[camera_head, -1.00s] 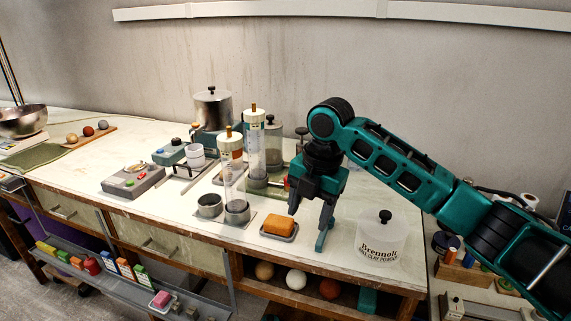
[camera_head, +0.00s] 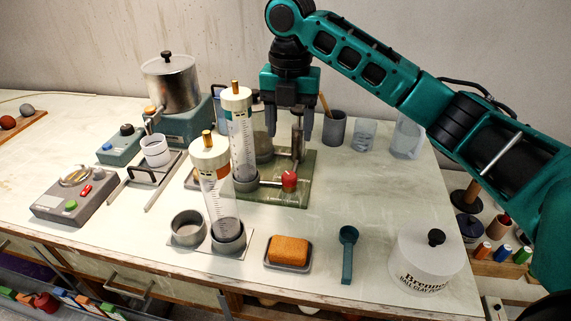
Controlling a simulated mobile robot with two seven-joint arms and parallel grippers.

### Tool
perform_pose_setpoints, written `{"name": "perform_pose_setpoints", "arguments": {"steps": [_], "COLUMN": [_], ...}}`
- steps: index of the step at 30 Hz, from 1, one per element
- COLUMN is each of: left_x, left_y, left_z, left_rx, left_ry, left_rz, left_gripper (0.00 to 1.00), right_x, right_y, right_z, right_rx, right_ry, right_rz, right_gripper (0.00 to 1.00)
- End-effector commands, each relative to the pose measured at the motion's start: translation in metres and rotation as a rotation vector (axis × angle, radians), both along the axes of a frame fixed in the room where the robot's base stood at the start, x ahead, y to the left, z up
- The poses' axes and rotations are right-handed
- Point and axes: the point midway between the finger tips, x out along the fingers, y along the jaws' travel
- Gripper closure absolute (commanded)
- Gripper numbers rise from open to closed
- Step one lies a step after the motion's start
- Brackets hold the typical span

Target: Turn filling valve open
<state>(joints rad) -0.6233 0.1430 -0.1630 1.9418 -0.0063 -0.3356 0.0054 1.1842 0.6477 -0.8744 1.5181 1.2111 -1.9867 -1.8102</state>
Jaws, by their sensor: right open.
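A small red valve knob (camera_head: 289,181) sits at the end of a short pipe on a green-grey base plate (camera_head: 305,165), right of a tall clear graduated cylinder (camera_head: 242,140). I take it to be the filling valve; whether it is open or closed cannot be told. My right gripper (camera_head: 289,132) points down above and behind the knob, with its two dark fingers spread apart. It is empty, and a vertical metal post (camera_head: 297,140) shows between or behind the fingers. I cannot tell whether the fingers touch the post. My left gripper is not in view.
A second graduated cylinder (camera_head: 216,185) stands in front left. An orange sponge (camera_head: 289,250) in a dish, a teal scoop (camera_head: 347,255) and a white lidded jar (camera_head: 428,265) line the front. Cups and a beaker (camera_head: 365,134) stand behind right. The table's right middle is clear.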

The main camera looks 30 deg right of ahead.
Motion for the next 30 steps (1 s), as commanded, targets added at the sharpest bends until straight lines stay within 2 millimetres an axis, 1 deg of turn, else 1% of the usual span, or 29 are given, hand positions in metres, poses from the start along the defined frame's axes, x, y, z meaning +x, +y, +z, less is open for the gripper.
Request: {"name": "perform_pose_setpoints", "arguments": {"steps": [1,9,12,15,21,29,30], "left_x": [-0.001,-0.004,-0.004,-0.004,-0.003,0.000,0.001], "left_y": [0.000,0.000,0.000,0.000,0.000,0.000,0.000], "left_z": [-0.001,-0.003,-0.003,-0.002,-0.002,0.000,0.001], "left_rx": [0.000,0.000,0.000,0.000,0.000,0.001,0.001], "left_ry": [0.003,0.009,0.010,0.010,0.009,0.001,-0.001], "left_rz": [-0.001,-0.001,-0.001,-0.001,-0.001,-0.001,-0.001], "left_gripper": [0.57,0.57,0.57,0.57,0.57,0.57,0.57], "right_x": [-0.001,-0.001,-0.001,-0.001,0.000,0.000,0.000], "right_y": [0.000,0.000,0.000,0.000,0.000,0.000,0.000], "right_z": [-0.011,-0.067,-0.085,-0.098,-0.111,-0.113,-0.113], "right_rx": [0.000,-0.001,-0.001,0.000,0.000,0.000,0.000], "right_ry": [0.005,0.004,0.002,0.002,0.000,-0.001,-0.001], "right_rz": [0.000,0.000,-0.001,-0.001,-0.001,0.000,0.000], "right_gripper": [0.40,0.40,0.40,0.40,0.40,0.40,0.42]}}
